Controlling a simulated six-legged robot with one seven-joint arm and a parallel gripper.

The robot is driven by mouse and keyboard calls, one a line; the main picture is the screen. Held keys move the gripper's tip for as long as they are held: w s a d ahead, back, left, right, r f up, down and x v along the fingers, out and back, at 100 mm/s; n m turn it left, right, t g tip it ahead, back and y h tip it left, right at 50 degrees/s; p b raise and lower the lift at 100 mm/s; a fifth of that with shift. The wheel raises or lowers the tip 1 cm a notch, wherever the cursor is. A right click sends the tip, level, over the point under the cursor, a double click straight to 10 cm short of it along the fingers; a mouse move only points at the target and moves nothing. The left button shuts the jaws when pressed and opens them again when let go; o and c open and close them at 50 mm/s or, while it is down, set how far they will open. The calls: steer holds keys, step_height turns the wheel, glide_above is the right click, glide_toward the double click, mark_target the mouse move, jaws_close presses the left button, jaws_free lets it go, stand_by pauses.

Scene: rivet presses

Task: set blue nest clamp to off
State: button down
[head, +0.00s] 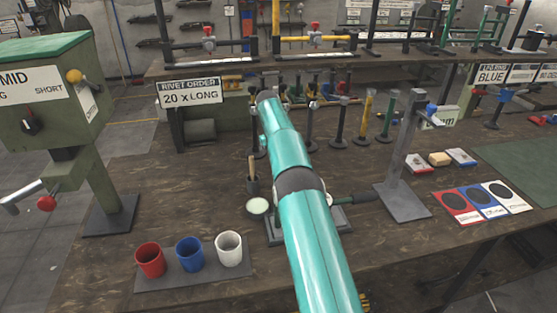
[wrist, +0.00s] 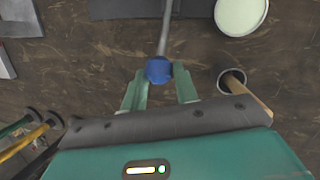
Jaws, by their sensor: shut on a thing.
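The blue knob (wrist: 158,70) sits at the end of a thin grey lever (wrist: 165,28) in the wrist view. The lever runs up the picture toward a dark plate (wrist: 130,8). My gripper (wrist: 160,77) has its two green fingers on either side of the knob and is shut on it. In the head view, my teal arm covers the knob and my gripper. The plate's base (head: 275,237) shows partly beside my arm.
A pale round dish (wrist: 241,14) and a dark cup with a wooden handle (wrist: 232,82) stand right of the knob. In the head view, red (head: 150,260), blue (head: 190,254) and white (head: 229,248) cups stand in front. A grey post (head: 404,160) stands to the right.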

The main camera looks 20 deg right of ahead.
steer(key=shift+w+d+f, duration=0.2)
steer(key=shift+d+f, duration=0.15)
steer(key=shift+f, duration=0.15)
steer(key=c, duration=1.1)
jaws_free()
steer(key=shift+w+d+f, duration=0.1)
steer(key=shift+a+r, duration=0.25)
